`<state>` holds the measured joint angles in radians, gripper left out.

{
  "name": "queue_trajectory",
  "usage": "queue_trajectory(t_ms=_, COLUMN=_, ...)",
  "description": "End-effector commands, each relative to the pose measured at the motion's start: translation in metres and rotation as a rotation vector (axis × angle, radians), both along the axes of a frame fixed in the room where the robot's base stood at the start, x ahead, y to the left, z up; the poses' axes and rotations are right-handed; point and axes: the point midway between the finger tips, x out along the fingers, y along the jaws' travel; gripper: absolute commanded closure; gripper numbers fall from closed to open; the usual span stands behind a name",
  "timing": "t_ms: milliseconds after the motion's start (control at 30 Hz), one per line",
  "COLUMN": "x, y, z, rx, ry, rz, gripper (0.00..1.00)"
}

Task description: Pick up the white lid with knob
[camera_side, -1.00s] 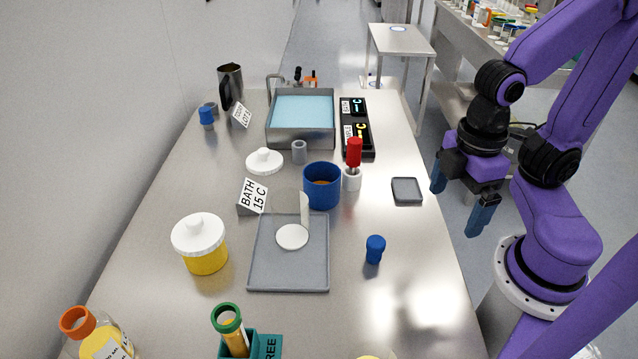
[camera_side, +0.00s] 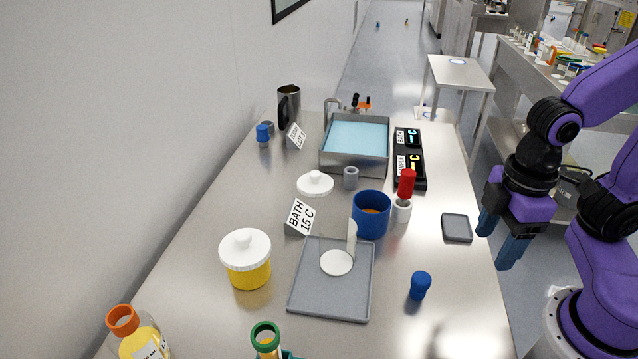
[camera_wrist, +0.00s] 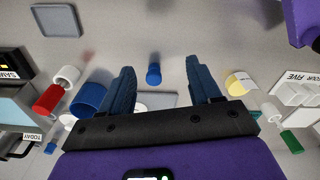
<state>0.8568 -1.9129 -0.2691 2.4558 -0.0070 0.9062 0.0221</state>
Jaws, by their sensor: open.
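A white lid with a knob (camera_side: 315,184) lies on the steel table, left of the grey cylinder and in front of the blue bath. A second white knobbed lid (camera_side: 245,247) sits on a yellow jar (camera_side: 249,275) at the front left. My gripper (camera_side: 499,242) is open and empty, beyond the table's right edge in the side view and well away from both lids. In the wrist view its two fingers (camera_wrist: 160,72) are spread. A blue stopper (camera_wrist: 153,75) shows between them, apart from both.
A grey tray (camera_side: 332,300) holds a white disc and upright piece. The bath (camera_side: 355,163) is behind. The table's right front is mostly clear.

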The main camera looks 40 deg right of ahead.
Motion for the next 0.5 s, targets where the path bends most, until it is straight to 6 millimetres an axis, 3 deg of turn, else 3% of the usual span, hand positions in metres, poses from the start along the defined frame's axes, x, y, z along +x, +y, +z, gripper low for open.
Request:
queue_trajectory(t_ms=300, x=0.103, y=0.048, z=0.018, rx=0.057, ry=-0.072, rz=-0.283, gripper=0.37)
queue_trajectory(t_ms=500, x=0.176, y=0.064, z=0.027, rx=0.091, ry=-0.125, rz=-0.468, gripper=0.37)
